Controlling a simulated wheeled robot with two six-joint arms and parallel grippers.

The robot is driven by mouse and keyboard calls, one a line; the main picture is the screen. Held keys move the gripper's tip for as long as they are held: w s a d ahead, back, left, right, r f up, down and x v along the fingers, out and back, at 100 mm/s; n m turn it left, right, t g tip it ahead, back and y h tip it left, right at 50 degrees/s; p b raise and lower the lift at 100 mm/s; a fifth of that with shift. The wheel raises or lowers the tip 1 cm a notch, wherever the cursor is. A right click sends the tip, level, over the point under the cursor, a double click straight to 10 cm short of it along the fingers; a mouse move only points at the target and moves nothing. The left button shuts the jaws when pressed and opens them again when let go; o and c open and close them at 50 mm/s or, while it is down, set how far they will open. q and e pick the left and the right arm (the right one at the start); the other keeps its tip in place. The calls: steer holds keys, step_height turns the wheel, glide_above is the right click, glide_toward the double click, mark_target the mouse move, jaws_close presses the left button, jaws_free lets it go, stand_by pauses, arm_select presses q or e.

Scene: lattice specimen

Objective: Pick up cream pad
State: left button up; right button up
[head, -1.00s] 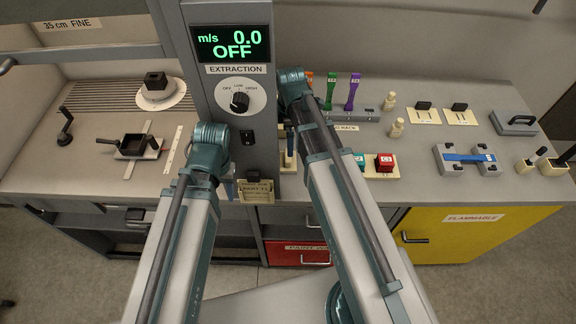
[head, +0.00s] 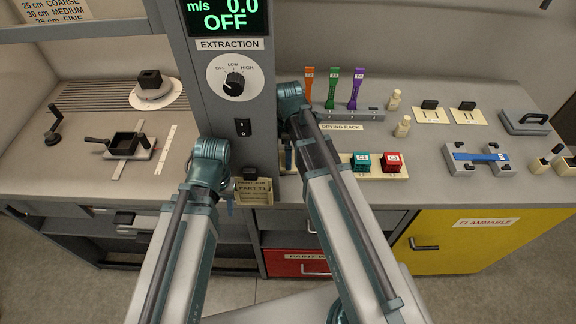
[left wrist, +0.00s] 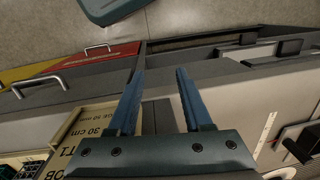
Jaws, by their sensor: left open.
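Two flat cream pads with black grips lie on the right bench in the head view, a left one (head: 432,117) and a right one (head: 468,118). I cannot tell which is the cream pad meant. My left gripper (left wrist: 160,72) is open and empty in the left wrist view, its blue fingers spread over the bench front. In the head view my arm hides most of it, beside the grey column and far left of the pads. My right gripper is almost wholly hidden behind its arm; its jaws cannot be made out.
A grey extraction column (head: 233,125) stands between the bench halves. A drying rack (head: 350,115), cream bottles (head: 403,127), teal block (head: 361,162) and red block (head: 392,162) stand right.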

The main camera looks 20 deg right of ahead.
steer(key=shift+f, duration=0.4)
arm_select(q)
steer(key=shift+f, duration=0.3)
arm_select(e)
steer(key=shift+r, duration=0.1)
steer(key=c, duration=1.2)
steer(key=shift+c, duration=0.2)
arm_select(q)
steer(key=shift+r, duration=0.1)
step_height(320, 180, up, 10)
steer(key=p, duration=1)
arm_select(e)
step_height(320, 180, up, 10)
